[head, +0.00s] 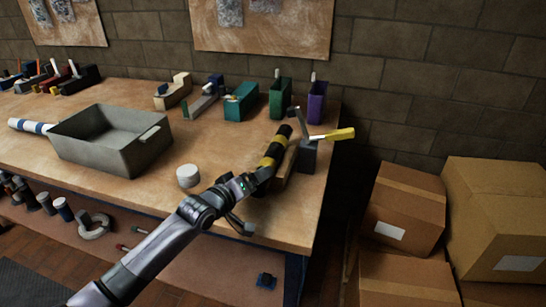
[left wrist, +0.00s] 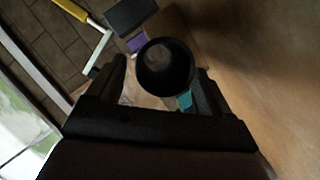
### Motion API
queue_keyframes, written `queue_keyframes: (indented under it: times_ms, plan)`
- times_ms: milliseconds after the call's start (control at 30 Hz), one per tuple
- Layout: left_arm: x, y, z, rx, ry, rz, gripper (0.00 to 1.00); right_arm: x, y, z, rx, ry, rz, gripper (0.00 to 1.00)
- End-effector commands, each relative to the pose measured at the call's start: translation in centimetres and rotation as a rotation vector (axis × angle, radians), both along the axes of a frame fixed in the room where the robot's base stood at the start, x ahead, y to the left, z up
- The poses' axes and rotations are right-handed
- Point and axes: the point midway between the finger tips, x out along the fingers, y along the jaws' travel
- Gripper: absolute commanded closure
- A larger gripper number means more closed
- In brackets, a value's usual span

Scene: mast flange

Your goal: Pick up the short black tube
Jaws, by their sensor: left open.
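The short black tube (head: 275,147) has yellow bands and lies tilted on a wooden block (head: 284,178) near the right end of the workbench. In the left wrist view the tube (left wrist: 165,67) shows end-on as a dark, hollow round opening. My left gripper (head: 262,178) is at the tube's near end, and its hand hides part of the tube and block. In the left wrist view the left gripper (left wrist: 163,88) is open, with one finger on each side of the tube. Whether the fingers touch it I cannot tell. My right gripper is not in view.
A dark vise-like fixture with a yellow handle (head: 335,135) stands just right of the tube. A grey bin (head: 95,152) and a white cylinder (head: 188,176) are to the left. Several coloured holders line the bench's back. Cardboard boxes (head: 405,210) stand right of the bench.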

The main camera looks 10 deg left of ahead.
Motion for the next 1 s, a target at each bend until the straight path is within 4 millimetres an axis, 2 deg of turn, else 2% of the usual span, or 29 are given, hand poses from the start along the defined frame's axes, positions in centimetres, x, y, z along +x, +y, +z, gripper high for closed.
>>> queue_keyframes:
  times_ms: [133, 400, 433, 600, 633, 1000]
  plan:
    - [0.91, -0.3, -0.28, 0.0, -0.001, -0.001, 0.2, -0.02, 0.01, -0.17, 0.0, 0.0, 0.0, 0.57]
    - [1.06, -0.36, -0.32, 0.0, -0.001, -0.001, 0.2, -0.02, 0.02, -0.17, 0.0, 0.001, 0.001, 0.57]
    - [1.06, -0.36, -0.32, 0.0, -0.001, -0.001, 0.23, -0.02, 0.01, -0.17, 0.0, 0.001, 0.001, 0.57]
    - [1.05, -0.35, -0.32, 0.0, 0.0, 0.0, 0.78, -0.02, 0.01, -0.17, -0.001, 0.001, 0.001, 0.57]
    - [1.05, -0.35, -0.32, 0.0, 0.0, 0.0, 0.83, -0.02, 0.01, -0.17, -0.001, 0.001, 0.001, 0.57]
    - [1.1, -0.36, 0.37, -0.001, -0.005, -0.001, 0.84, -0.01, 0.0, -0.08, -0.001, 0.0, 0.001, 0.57]
